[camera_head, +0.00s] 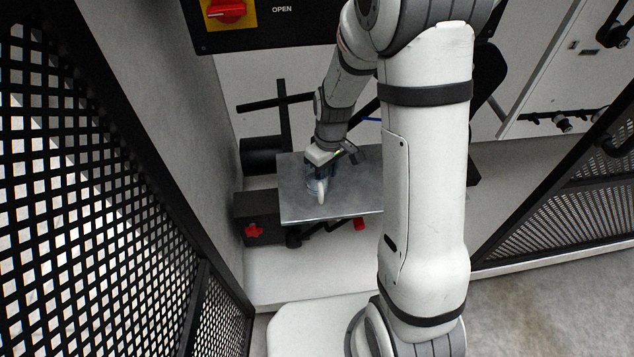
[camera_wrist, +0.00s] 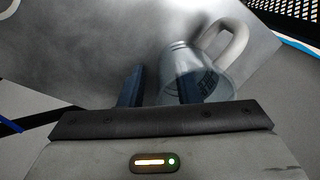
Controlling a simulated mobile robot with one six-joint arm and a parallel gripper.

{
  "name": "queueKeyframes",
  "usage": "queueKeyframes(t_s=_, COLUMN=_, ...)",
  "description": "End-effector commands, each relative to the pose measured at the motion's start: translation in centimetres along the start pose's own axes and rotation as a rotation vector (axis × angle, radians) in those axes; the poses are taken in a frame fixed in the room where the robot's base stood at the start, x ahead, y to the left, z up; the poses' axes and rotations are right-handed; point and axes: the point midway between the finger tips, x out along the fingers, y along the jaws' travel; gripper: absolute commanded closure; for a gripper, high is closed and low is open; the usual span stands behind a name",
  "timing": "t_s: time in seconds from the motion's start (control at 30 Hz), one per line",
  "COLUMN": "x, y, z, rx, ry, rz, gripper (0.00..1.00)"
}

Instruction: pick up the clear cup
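The clear cup (camera_wrist: 207,76) has a pale curved handle (camera_wrist: 238,42) and dark printing on its side. In the head view the cup (camera_head: 313,184) is on the grey metal plate (camera_head: 352,190), partly hidden under my gripper (camera_head: 317,170). In the wrist view my gripper (camera_wrist: 158,82) has its two dark blue fingers apart. The right finger overlaps the cup and the left finger is outside it, so the cup's left wall lies between them. I cannot tell whether the right finger is inside the cup or in front of it, or whether either finger touches it.
The plate is otherwise bare. Below it are a red star knob (camera_head: 254,230) and another red knob (camera_head: 361,223). Black mesh panels (camera_head: 90,190) stand at the left and right. A panel with a red switch (camera_head: 226,10) is above, and a black post (camera_head: 284,115) stands behind the plate.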

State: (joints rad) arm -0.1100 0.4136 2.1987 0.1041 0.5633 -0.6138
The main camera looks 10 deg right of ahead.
Motion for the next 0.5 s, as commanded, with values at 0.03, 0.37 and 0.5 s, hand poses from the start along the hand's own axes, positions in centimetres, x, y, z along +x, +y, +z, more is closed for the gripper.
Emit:
queueKeyframes(t_s=0.03, x=-0.02, y=0.01, z=0.01, rx=0.0, ry=0.0, rz=0.0, gripper=0.7)
queueKeyframes(t_s=0.37, x=-0.04, y=0.03, z=0.03, rx=0.001, ry=0.0, rz=0.0, gripper=0.97)
queueKeyframes(t_s=0.5, x=-0.04, y=0.04, z=0.05, rx=0.001, ry=0.0, rz=0.0, gripper=1.0)
